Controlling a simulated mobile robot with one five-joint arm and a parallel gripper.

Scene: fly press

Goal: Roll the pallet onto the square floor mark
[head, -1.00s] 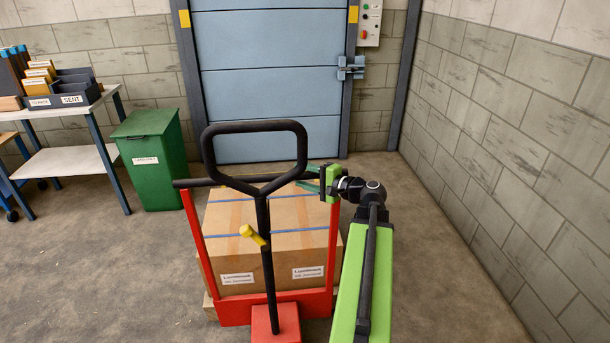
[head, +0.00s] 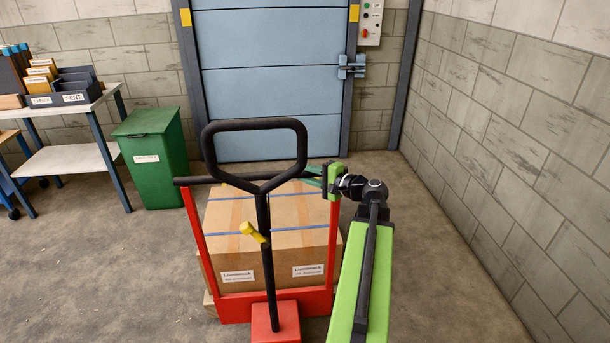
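A red pallet truck (head: 240,308) with a black push bar (head: 235,181) and a taller black loop handle (head: 255,126) stands in front of me. It carries a large cardboard load (head: 265,240) with blue straps and white labels. A small edge of the pale wooden pallet (head: 209,302) shows at the lower left of the load; the rest is hidden. My gripper (head: 314,176) is at the right end of the push bar, with its teal fingers on either side of it, and looks shut on it. I see no square floor mark.
A blue shutter door (head: 270,80) is ahead, with a control box (head: 370,22) to its right. A green bin (head: 152,157) and a table (head: 75,110) with file trays stand at left. A block wall (head: 520,130) runs along the right. Floor between load and door looks clear.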

